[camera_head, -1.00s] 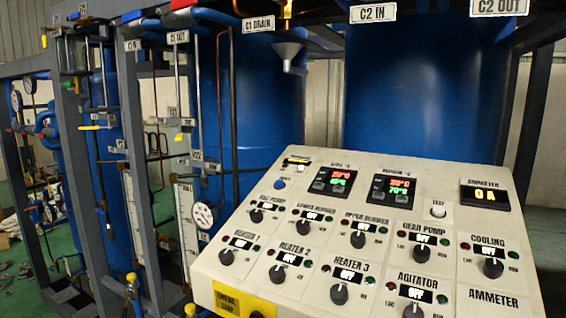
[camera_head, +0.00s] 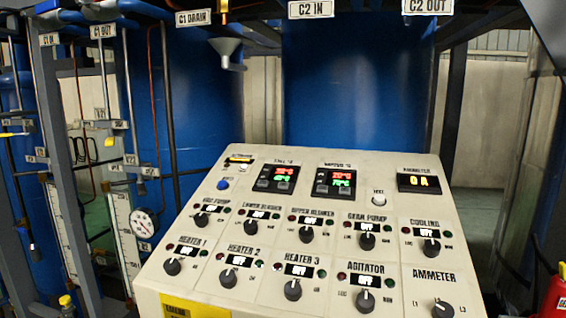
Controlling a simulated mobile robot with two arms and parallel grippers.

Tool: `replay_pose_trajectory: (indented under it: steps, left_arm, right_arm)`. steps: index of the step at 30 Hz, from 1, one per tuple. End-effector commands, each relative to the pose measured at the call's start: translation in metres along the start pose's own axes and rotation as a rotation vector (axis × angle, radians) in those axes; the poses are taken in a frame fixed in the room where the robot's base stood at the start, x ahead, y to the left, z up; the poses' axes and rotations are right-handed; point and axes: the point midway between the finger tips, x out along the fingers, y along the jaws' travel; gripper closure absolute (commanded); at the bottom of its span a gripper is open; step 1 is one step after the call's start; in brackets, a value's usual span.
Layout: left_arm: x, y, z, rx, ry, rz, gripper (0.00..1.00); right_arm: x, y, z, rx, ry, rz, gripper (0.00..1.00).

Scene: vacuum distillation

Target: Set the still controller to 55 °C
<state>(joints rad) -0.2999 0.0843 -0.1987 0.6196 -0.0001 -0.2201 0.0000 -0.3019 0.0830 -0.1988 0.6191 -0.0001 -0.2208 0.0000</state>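The still controller (camera_head: 278,179) is the left of two black displays at the top of the sloped white control panel (camera_head: 219,276). It shows a red upper number and a green lower number, both too blurred to read surely. Small grey buttons lie under its digits. The label above it is blurred. The second controller (camera_head: 334,182) to its right shows a red number, seemingly 20 °C, over a green one, seemingly 70 °C. Neither of my grippers shows in the head view.
Several black knobs, such as the Heater 1 knob (camera_head: 172,267), fill the panel below the controllers. The ammeter display (camera_head: 418,182) reads 0 A. A yellow emergency-stop plate (camera_head: 195,306) is at the panel's front. Blue tanks (camera_head: 354,90) and grey frame posts stand behind and left.

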Motion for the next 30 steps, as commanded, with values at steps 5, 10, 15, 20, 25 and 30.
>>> replay_pose_trajectory:
  steps: [5, 10, 15, 20, 25, 30]
  left_arm:
    - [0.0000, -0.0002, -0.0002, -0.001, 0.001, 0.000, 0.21]
    - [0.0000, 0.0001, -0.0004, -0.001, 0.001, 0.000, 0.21]
    - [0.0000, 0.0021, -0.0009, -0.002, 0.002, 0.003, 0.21]
    - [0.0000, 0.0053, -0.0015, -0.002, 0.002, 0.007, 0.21]
    - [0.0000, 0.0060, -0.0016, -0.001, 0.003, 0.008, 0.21]
    - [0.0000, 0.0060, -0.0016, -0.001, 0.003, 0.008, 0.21]
  right_arm:
    - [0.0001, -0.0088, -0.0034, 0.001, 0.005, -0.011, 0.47]
    - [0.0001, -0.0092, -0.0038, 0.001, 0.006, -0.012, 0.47]
    - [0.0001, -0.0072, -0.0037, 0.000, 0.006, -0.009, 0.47]
    - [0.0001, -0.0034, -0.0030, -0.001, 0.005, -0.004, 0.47]
    - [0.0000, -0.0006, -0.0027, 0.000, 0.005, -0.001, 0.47]
    - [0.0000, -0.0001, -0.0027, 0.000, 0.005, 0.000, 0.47]
